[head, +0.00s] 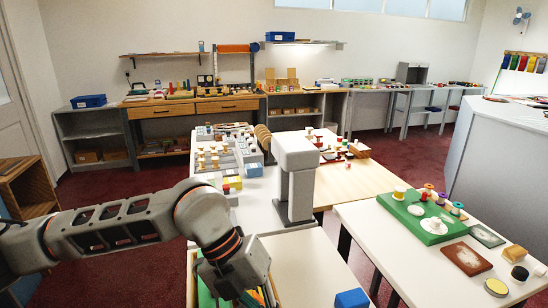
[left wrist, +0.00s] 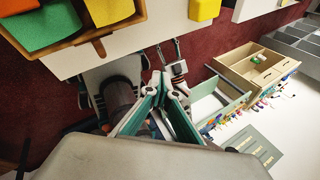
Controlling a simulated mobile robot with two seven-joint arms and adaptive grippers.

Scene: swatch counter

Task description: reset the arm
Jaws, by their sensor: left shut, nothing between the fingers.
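My left arm comes in from the left side of the head view and bends down over the near end of the counter. My left gripper shows only in part there, at the bottom edge, above a wooden-edged tray (head: 192,274). In the left wrist view my left gripper (left wrist: 166,84) has its two green-padded fingers meeting at the tips, with nothing between them. No right gripper can be made out.
A blue block (head: 352,299) lies on the pale near tabletop (head: 300,262). A grey-white stand (head: 295,175) rises behind it. A green board (head: 420,217) with spools is on the right table.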

